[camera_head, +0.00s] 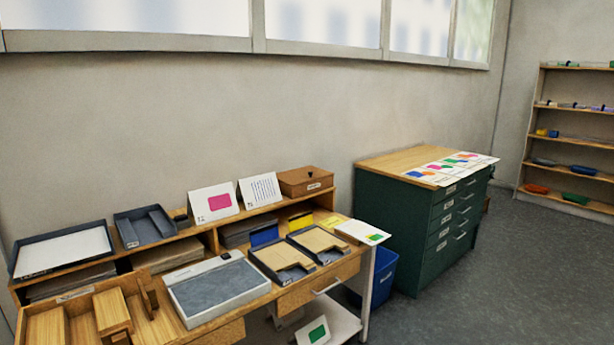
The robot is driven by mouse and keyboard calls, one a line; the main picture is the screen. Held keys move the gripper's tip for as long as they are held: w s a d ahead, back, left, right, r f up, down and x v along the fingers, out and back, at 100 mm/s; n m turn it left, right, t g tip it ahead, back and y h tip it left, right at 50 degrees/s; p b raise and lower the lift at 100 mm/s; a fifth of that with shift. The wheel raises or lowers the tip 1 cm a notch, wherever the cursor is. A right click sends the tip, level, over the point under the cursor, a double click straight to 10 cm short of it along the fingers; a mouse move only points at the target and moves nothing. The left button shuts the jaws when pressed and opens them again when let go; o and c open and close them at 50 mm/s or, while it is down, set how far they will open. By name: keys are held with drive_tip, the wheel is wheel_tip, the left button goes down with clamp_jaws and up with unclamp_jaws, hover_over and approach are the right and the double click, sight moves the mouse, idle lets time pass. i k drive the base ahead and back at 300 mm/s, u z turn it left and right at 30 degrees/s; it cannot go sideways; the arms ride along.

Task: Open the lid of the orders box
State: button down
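A brown box (306,183) with a small knob on its lid stands on the right end of the raised shelf at the back of the desk. Its lid looks shut. A small pale label is on its front, too small to read, so I cannot confirm that it is the orders box. My gripper is not in view.
Two standing cards, one with a pink patch (213,203), are left of the box. Below are two open trays (283,262) and a grey-topped case (218,287). A green drawer cabinet (415,225) and blue bin (381,279) stand right. Floor (530,270) at right is clear.

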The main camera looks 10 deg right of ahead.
sight(301, 175)
drive_tip(key=u, duration=0.1)
drive_tip(key=i, duration=0.95)
drive_tip(key=z, duration=0.25)
drive_tip(key=k, duration=0.2)
drive_tip(key=u, duration=3)
